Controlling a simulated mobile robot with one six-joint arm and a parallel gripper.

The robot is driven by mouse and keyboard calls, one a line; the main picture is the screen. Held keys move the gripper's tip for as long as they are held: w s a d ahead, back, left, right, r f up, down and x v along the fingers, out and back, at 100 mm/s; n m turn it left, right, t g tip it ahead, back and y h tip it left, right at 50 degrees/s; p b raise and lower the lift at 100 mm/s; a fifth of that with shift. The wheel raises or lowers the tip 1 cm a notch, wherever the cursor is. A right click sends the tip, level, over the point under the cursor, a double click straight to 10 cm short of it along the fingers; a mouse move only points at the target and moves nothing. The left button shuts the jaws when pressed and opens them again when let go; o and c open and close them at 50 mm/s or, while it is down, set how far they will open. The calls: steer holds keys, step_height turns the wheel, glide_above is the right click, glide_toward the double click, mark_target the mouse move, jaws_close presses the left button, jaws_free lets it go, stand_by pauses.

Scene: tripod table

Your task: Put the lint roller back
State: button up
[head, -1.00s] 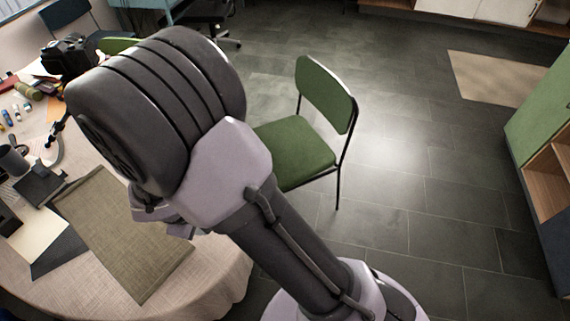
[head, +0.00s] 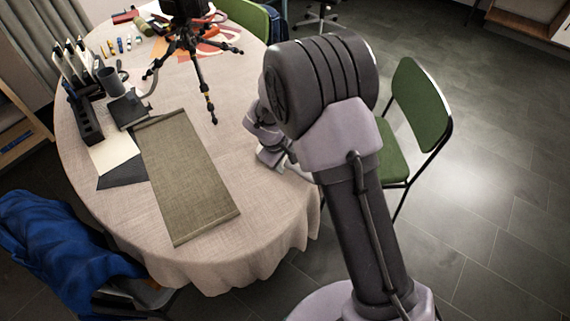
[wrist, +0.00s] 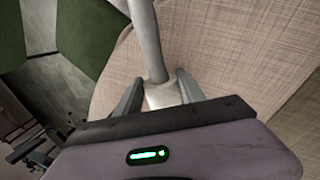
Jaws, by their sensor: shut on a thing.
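In the wrist view, my gripper (wrist: 160,92) is shut on the lint roller, whose pale roll (wrist: 161,95) sits between the two fingers. Its grey handle (wrist: 147,38) points away from the gripper toward the top of the picture. The round table (wrist: 225,50) with its beige cloth lies beneath. In the head view, my arm is over the right edge of the table (head: 270,210). The fingers and the lint roller are hidden or too small to make out there.
An olive mat (head: 185,180) lies on the table. A black tripod (head: 185,45) stands at the back. A grey cup (head: 110,82) and a black rack (head: 85,120) are at the left. A green chair (head: 418,105) stands right. The cloth between mat and arm is clear.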

steer(key=shift+f, duration=0.3)
steer(key=shift+f, duration=0.2)
steer(key=o, duration=1.5)
steer(key=shift+c, duration=0.2)
steer(key=shift+r, duration=0.15)
